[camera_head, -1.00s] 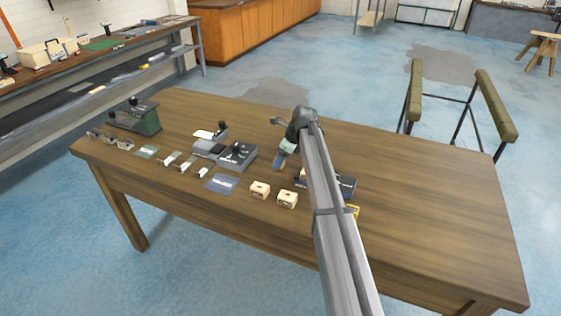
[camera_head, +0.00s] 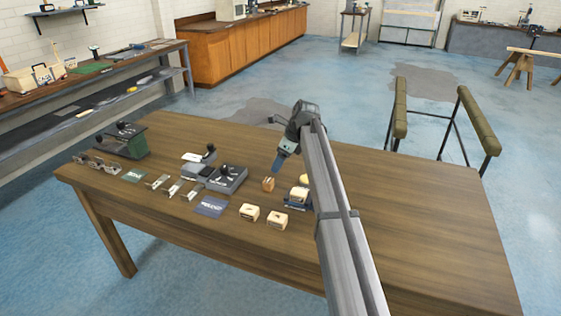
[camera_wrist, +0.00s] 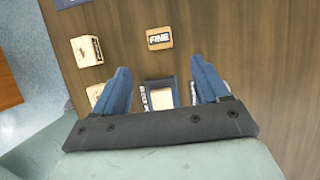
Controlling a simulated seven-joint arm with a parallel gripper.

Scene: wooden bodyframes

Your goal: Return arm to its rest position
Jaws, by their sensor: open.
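My gripper (camera_head: 277,166) hangs above the wooden table (camera_head: 420,220), with my arm reaching forward from the lower right. In the wrist view its two blue fingers (camera_wrist: 164,78) are spread apart with nothing gripped between them. Below and beyond the fingertips, a small wooden block marked FINE (camera_wrist: 159,38) lies on the table. In the head view a small wooden block (camera_head: 268,184) sits just below the gripper. A dark blue holder with pale wooden pieces (camera_head: 297,197) stands right of it, partly hidden by my arm.
Two wooden blocks (camera_head: 249,211) lie near the front edge, beside a blue card (camera_head: 210,207). Grey devices (camera_head: 225,179), small metal parts (camera_head: 172,188) and a green device (camera_head: 122,142) fill the left side. The table's right side is clear. A padded frame (camera_head: 440,120) stands behind.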

